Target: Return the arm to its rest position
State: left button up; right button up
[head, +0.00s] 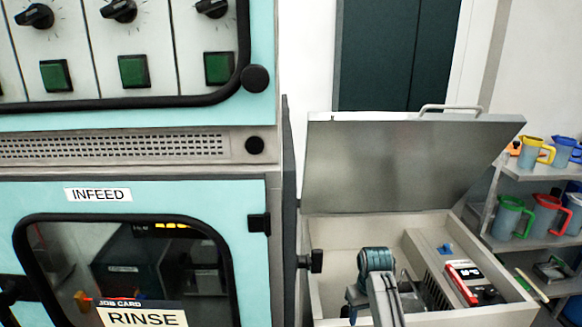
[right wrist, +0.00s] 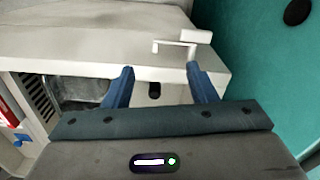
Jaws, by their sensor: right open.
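My right gripper shows in the right wrist view (right wrist: 160,72), with its two blue fingers spread apart and nothing between them. In the head view my right arm rises from the bottom edge in front of the open grey box (head: 333,230); its fingertips are hard to make out there. In the right wrist view a pale box edge (right wrist: 95,57) lies beyond the fingers, with a light bracket or handle (right wrist: 185,45) on it. My left gripper is not in view.
The teal machine (head: 150,190) with an INFEED window stands at the left. The box's lid (head: 400,155) is raised. A red device (head: 463,283) lies in the box's right part. Shelves (head: 535,240) with colored jugs stand at the far right.

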jog(key=s+d+f+m+t, duration=0.1)
jog(key=s+d+f, duration=0.25)
jog(key=s, duration=0.55)
jog(key=s+d+f, duration=0.2)
jog(key=s+f, duration=0.3)
jog(key=s, duration=0.4)
jog(key=s+d+r+t+h, duration=0.1)
jog(key=s+r, duration=0.2)
jog(key=s, duration=0.7)
jog(key=s+d+r+t, duration=0.1)
jog(key=s+r, duration=0.2)
jog(key=s, duration=0.6)
notch_tip(320, 180, down, 36)
jog(key=d+b, duration=0.3)
jog(key=b, duration=0.5)
pick_arm(q)
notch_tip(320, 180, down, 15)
jog(key=b, duration=0.7)
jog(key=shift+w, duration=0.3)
pick_arm(e)
jog(key=s+f+g, duration=0.1)
jog(key=s+f, duration=0.8)
jog(key=f, duration=0.5)
jog(key=s+f+m+g, duration=0.1)
jog(key=s+f, duration=0.9)
jog(key=f, duration=0.4)
jog(key=shift+s+d, duration=0.2)
jog(key=shift+d, duration=0.25)
